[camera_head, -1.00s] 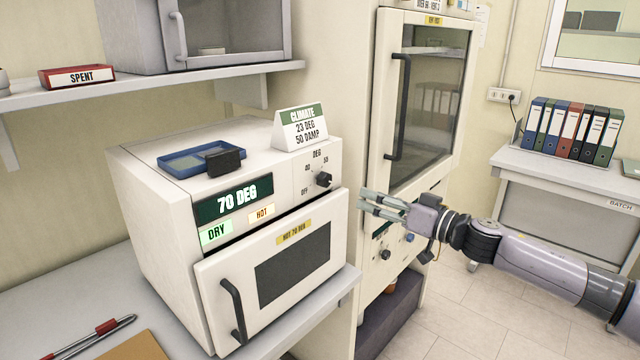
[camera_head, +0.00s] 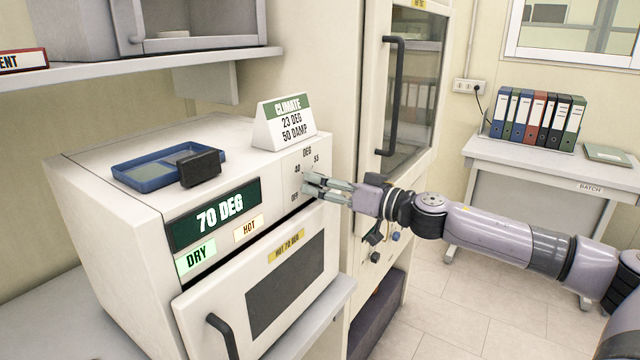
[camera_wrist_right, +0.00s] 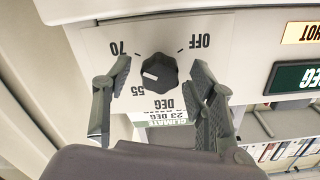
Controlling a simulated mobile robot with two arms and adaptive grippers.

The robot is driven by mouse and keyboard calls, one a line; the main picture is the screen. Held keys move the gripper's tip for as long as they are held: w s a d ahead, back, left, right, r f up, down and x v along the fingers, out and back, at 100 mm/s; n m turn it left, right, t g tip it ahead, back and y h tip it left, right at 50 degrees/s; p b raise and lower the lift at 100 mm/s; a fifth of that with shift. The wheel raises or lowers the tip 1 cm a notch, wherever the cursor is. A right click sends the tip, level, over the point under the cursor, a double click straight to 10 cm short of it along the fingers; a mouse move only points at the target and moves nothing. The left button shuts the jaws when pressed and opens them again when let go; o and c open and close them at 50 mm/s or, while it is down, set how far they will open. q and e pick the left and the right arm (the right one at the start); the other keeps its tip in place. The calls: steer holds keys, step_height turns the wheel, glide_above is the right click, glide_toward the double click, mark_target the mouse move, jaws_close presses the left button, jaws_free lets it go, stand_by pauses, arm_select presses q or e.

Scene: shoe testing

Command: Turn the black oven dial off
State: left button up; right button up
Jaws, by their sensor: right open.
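The black dial (camera_wrist_right: 159,72) shows between my right gripper's fingers in the wrist view, which is upside down. It sits on a pale panel (camera_wrist_right: 100,38) marked OFF, 55 and 70. A white mark on the dial points away from OFF, toward the 55 side. My right gripper (camera_head: 309,186) is open in front of the oven's control panel, one finger on each side of the dial. I cannot tell whether either finger touches it. In the head view the gripper mostly hides the dial. The oven (camera_head: 110,220) displays 70 DEG, DRY and HOT. My left gripper is not in view.
A blue tray (camera_head: 135,178), a small black block (camera_head: 200,167) and a climate card (camera_head: 284,124) stand on the oven top. The oven door handle (camera_head: 222,335) sticks out below. A tall cabinet (camera_head: 368,60) stands behind my right arm.

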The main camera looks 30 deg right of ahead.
steer(key=shift+s, duration=0.1)
steer(key=shift+c, duration=0.8)
steer(key=c, duration=0.4)
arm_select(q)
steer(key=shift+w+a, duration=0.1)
arm_select(e)
steer(key=c, duration=0.6)
